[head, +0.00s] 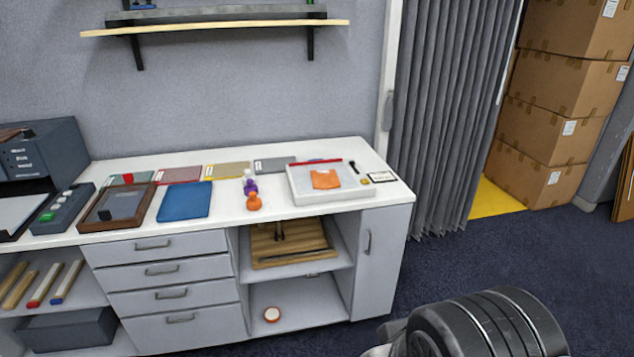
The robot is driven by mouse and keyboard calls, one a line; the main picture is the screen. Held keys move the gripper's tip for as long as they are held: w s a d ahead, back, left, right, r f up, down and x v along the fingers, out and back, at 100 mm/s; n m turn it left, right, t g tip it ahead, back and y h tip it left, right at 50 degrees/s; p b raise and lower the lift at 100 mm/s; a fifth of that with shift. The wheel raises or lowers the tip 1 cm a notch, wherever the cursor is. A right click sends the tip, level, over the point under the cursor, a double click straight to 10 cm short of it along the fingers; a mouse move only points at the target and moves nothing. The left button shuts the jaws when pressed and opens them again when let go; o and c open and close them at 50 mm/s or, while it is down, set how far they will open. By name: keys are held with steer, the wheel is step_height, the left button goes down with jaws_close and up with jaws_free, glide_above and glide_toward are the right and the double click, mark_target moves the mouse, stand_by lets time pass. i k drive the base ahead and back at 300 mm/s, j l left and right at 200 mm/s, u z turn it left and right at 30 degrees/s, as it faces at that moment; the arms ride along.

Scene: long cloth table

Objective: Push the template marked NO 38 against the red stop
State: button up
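No marking NO 38 can be read at this size. An orange flat piece (325,180) with a notched edge lies on a white raised board (345,192) at the right of the counter. A thin red bar (317,163) runs along the board's back edge, apart from the orange piece. A small red block (128,178) stands by a green sheet at the left. I cannot tell for sure which is the template or the stop. Part of my arm (480,328) shows at the bottom right, well away from the counter. My gripper is not in view.
On the white counter (300,221) are a blue pad (185,201), a brown-framed tray (118,204), an orange-and-purple bottle (252,194) and several coloured sheets along the back. A small dark object (354,167) and a labelled card (382,177) lie right of the board. Dark floor is clear at right.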

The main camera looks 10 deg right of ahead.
mark_target(321, 180)
steer(key=i+l+z, duration=0.1)
steer(key=i+z, duration=0.15)
steer(key=i, duration=1.1)
steer(key=i+j+z, duration=0.1)
steer(key=i+z, duration=0.2)
steer(key=i, duration=1)
